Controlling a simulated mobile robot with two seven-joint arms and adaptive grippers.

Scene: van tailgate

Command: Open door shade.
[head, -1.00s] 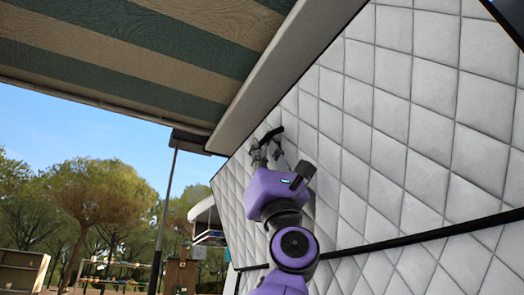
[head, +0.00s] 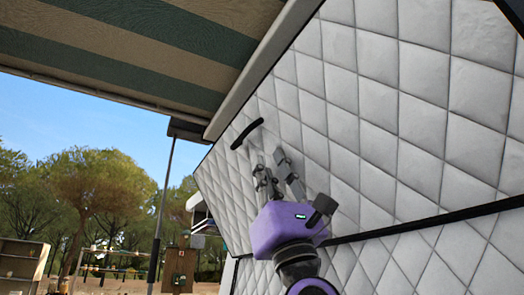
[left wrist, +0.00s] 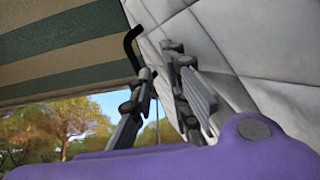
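The door shade is a large white quilted panel (head: 345,110) with a black edge strip, filling the right of the head view. A short black curved handle (head: 247,133) is fixed near its left side. My left gripper (head: 270,168) is just below and right of the handle, with its fingers apart and nothing seen between them. In the left wrist view the fingers (left wrist: 160,62) are spread in front of the quilted panel (left wrist: 222,40), and the black handle (left wrist: 132,48) is beyond the left fingertip, apart from it. My right gripper is not in view.
A green and beige striped awning (head: 150,40) with a grey rail (head: 255,70) hangs overhead. A dark pole (head: 162,210) stands to the left. Shelves (head: 20,262) and trees (head: 95,190) are farther off. More quilted surface (head: 390,262) lies below the black strip.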

